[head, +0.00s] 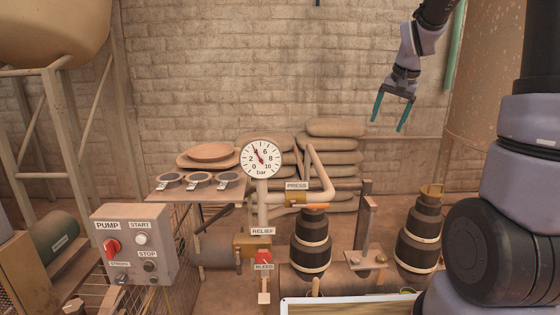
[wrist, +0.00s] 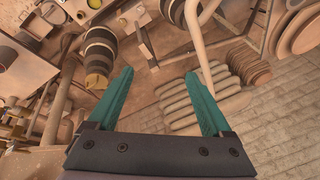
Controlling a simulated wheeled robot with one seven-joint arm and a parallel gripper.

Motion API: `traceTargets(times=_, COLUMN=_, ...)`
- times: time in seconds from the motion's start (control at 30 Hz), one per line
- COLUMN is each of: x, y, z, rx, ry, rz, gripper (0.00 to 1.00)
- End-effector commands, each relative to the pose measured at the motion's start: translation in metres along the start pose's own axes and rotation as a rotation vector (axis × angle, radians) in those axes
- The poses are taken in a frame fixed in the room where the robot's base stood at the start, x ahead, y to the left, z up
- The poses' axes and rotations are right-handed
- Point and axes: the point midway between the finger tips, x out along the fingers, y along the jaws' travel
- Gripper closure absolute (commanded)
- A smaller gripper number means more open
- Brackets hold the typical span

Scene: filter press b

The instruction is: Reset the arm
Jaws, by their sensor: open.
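My gripper (head: 391,112) hangs at the upper right in the head view, in front of the brick wall. Its two teal fingers point down and stand apart, with nothing between them. In the wrist view my gripper (wrist: 160,92) is also open and empty. It is well above the press equipment and touches nothing. The pressure gauge (head: 261,159) stands upright near the middle, its needle pointing up and left, near 4 bar. The pump control box (head: 133,245) is at the lower left, with a red knob and start and stop buttons.
Two dark ribbed cylinders (head: 311,243) (head: 418,236) stand at the lower right. Stacked sacks (head: 334,143) lie by the wall. A large tank (head: 50,30) stands at left. The air around my gripper is clear.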

Motion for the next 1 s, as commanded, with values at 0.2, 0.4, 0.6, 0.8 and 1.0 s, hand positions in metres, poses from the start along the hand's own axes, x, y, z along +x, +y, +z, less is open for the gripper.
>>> traceTargets(times=0.2, x=-0.083, y=0.004, z=0.069, rx=-0.064, ry=0.063, rz=-0.076, gripper=0.16)
traceTargets(times=0.4, x=-0.13, y=0.02, z=0.137, rx=-0.124, ry=0.116, rz=-0.139, gripper=0.16)
traceTargets(times=0.6, x=-0.151, y=0.037, z=0.188, rx=-0.169, ry=0.154, rz=-0.185, gripper=0.16)
traceTargets(times=0.8, x=-0.155, y=0.044, z=0.206, rx=-0.185, ry=0.166, rz=-0.201, gripper=0.16)
traceTargets(times=1.0, x=-0.155, y=0.045, z=0.207, rx=-0.186, ry=0.166, rz=-0.201, gripper=0.16)
